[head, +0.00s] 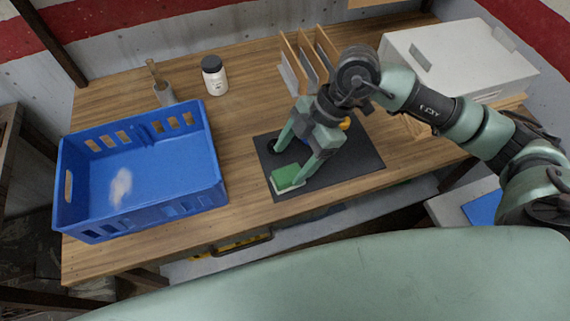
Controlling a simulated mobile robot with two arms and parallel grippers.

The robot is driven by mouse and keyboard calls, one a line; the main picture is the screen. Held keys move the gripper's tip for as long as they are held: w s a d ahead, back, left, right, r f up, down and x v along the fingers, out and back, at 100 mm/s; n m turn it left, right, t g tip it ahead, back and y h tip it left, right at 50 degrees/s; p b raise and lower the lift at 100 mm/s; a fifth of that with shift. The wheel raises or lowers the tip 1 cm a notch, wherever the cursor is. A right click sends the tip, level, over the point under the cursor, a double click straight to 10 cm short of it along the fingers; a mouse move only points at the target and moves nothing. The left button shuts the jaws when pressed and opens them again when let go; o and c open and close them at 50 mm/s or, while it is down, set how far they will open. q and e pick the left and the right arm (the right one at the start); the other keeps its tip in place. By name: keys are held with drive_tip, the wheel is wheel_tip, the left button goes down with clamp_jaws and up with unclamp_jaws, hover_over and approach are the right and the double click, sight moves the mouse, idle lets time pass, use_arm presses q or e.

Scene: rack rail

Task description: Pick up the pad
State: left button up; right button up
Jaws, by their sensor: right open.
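The pad (285,178) is a small green block with a pale lower edge. It lies on a dark mat (355,163) near the table's front edge. My right gripper (290,164) reaches down over the mat from the right, with its two fingers spread. I cannot tell whether either finger touches the pad. Nothing shows held between them. My left gripper is not in view.
A blue crate (145,210) with a whitish item inside stands at the left. Behind are a white jar (214,77), a pot with a stick (164,94), a wooden rack (305,58) and a grey box (455,58). A yellow-orange thing (345,124) is partly hidden beside my gripper.

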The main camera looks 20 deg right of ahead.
sight(289, 173)
drive_tip(key=shift+w+d+f+h, duration=0.15)
drive_tip(key=shift+w+d+h, duration=0.1)
drive_tip(key=shift+d, duration=0.25)
drive_tip(key=shift+w+d+f+h, duration=0.1)
drive_tip(key=shift+d+h, duration=0.15)
drive_tip(key=shift+d, duration=0.25)
drive_tip(key=shift+d+f+m, duration=0.1)
drive_tip(key=shift+f+m, duration=0.2)
drive_tip(key=p+x, duration=0.2)
drive_tip(key=x, duration=0.4)
drive_tip(key=shift+a+f, duration=0.1)
drive_tip(key=shift+a, duration=0.15)
drive_tip(key=shift+a+f, duration=0.15)
drive_tip(key=shift+f, duration=0.25)
drive_tip(key=shift+c, duration=0.3)
drive_tip(key=c, duration=1.4)
drive_tip(key=shift+r, duration=0.1)
